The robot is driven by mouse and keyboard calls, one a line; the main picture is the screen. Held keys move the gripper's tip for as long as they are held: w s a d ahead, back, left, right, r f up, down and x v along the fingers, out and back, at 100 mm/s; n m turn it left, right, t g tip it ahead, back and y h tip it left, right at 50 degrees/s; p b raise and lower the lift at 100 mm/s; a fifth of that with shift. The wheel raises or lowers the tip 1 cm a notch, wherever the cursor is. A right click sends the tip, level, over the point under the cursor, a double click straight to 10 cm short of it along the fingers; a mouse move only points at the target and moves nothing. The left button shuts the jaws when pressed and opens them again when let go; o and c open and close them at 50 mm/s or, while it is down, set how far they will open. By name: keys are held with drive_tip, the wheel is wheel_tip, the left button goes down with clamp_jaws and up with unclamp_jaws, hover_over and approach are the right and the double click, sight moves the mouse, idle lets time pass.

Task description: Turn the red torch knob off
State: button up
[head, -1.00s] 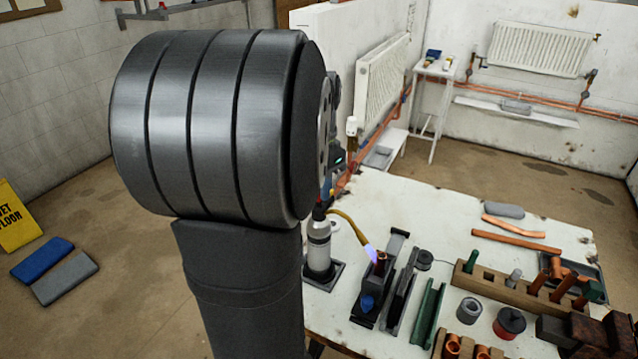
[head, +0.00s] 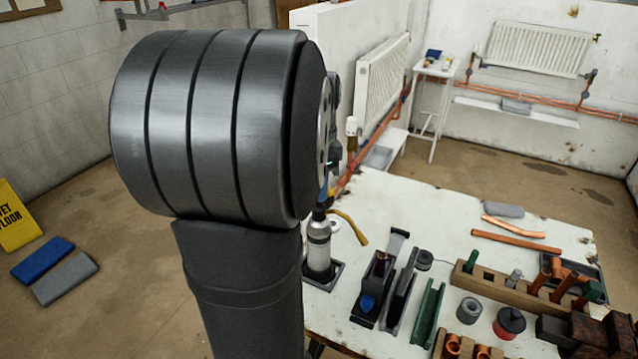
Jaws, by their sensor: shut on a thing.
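The torch is a grey-white gas bottle (head: 319,245) standing upright in a dark base on the near left of the bench. Its yellow burner tube (head: 350,226) arches to the right, and no flame shows at its tip. My gripper (head: 327,188) is at the top of the torch, mostly hidden behind my large dark arm joint. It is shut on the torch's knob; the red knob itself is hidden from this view. The tube points toward a dark clamp (head: 372,290) holding a short copper piece.
The white bench (head: 420,205) has clear room behind the torch. To the right are a green channel (head: 428,312), a wooden block (head: 500,287) with copper pipes, and a red-and-black tin (head: 509,322). A radiator (head: 383,82) hangs on the partition behind.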

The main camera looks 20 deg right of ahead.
drive_tip(key=o, duration=1)
wheel_tip(320, 180, up, 18)
drive_tip(key=shift+f, duration=0.25)
wheel_tip(320, 180, down, 18)
drive_tip(key=shift+r, duration=0.25)
idle(0.4)
